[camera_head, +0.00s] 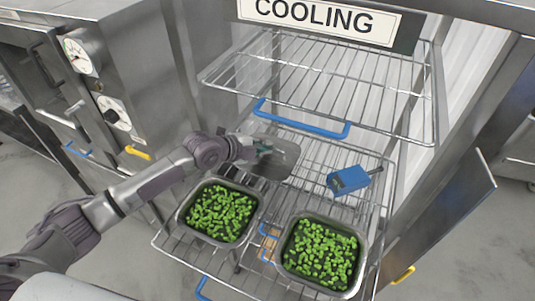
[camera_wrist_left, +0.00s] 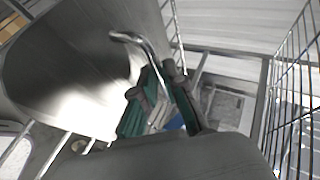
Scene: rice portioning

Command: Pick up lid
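The lid (camera_head: 283,160) is a grey metal plate on or just above the middle rack, behind the left green-filled pan. In the left wrist view the lid (camera_wrist_left: 60,65) fills the left side, with a curved metal handle (camera_wrist_left: 135,42) rising from it. My left gripper (camera_head: 264,150) reaches over the lid from the left. In the left wrist view its teal-padded fingers (camera_wrist_left: 160,75) are close together, with the handle running in between their tips; they look shut on it. Whether the lid is clear of the rack cannot be told. My right gripper is not in view.
Two metal pans of green pieces, a left one (camera_head: 183,222) and a right one (camera_head: 284,262), stand on the rack's front. A blue scoop (camera_head: 348,180) lies at right. An upper rack (camera_head: 320,85) hangs above, under the COOLING sign (camera_head: 315,18).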

